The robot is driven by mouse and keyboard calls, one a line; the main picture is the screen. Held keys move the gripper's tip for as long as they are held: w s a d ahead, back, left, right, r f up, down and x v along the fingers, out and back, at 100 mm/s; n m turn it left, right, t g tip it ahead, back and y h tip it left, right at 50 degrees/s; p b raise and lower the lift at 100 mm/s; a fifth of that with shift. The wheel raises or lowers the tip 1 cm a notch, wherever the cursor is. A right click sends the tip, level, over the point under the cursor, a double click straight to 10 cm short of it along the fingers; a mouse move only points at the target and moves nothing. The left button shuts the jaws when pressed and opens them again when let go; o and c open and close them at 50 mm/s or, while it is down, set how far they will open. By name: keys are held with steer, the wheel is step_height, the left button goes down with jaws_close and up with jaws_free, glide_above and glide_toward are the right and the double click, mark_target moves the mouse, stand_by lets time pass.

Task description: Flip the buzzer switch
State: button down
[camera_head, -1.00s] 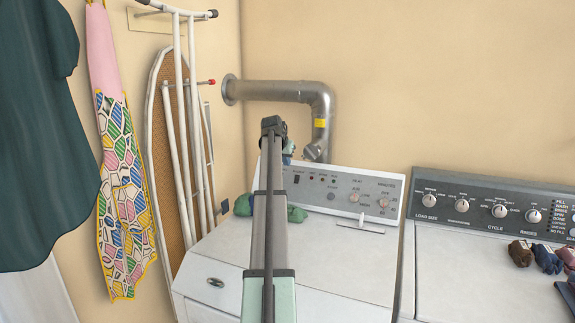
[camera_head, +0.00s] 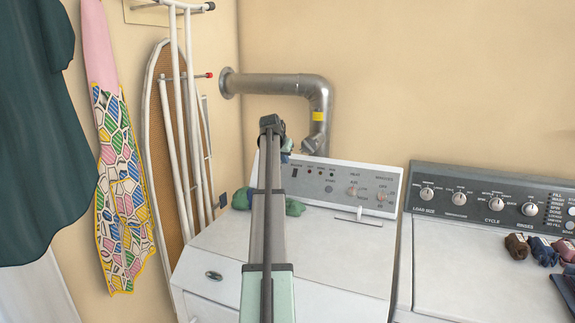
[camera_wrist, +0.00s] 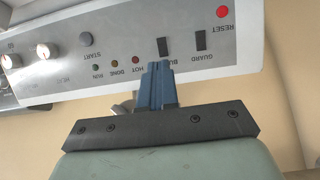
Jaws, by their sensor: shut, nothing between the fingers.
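The buzzer switch (camera_wrist: 162,47) is a small black rocker on the light grey control panel (camera_wrist: 120,25), seen upside down in the wrist view. Its label is partly hidden by my blue fingertips. In the head view the switch (camera_head: 295,172) shows just right of my arm. My gripper (camera_wrist: 156,66) is shut and empty, its tips just below the switch in the wrist view, in line with it. I cannot tell whether they touch the panel. In the head view the gripper (camera_head: 287,147) is mostly hidden behind my arm.
Beside the switch are a guard switch (camera_wrist: 200,40), a red reset button (camera_wrist: 222,12) and several small indicators. A metal duct (camera_head: 318,98) rises behind the panel. Green cloth (camera_head: 294,208) lies on the machine top. A second machine (camera_head: 470,255) with rolled socks stands at the right.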

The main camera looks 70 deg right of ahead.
mark_target(294, 174)
steer(key=x, duration=1.3)
steer(key=shift+d+r, duration=0.3)
steer(key=shift+d, duration=0.1)
steer(key=shift+d+f, duration=0.1)
steer(key=shift+f, duration=0.05)
steer(key=shift+r, duration=0.2)
steer(key=shift+r, duration=0.6)
steer(key=shift+a+r, duration=0.3)
steer(key=shift+a, duration=0.15)
steer(key=v, duration=1.3)
steer(key=shift+a+f, duration=0.2)
steer(key=shift+f, duration=0.05)
